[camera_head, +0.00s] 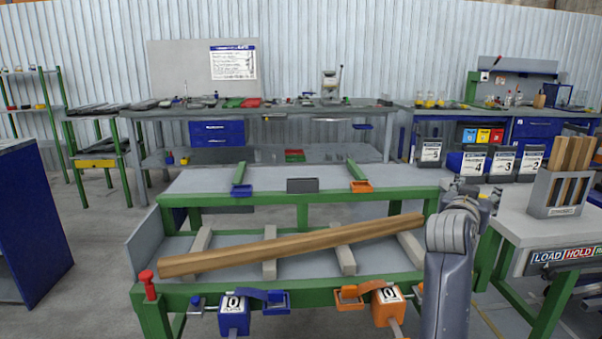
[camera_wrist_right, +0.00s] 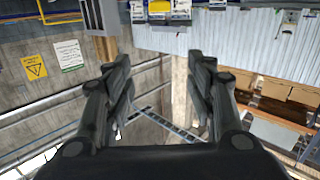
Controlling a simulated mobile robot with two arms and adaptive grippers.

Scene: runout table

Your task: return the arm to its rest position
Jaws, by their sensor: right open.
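My right arm (camera_head: 447,290) rises from the bottom edge at the right of the head view. Its gripper (camera_head: 482,192) is at the top of the arm, small and partly hidden by the wrist. In the right wrist view the gripper (camera_wrist_right: 160,95) has its two dark fingers spread wide, with nothing between them. That view looks across the room, with no table surface close to the fingertips. My left gripper does not show in either view.
A long wooden beam (camera_head: 290,246) lies aslant on grey supports of the green-framed runout table (camera_head: 385,284). Blue (camera_head: 234,316) and orange (camera_head: 387,308) units are at its front. On the right, a side table (camera_head: 510,221) bears a grey box (camera_head: 558,192) of wooden pieces, close to my arm.

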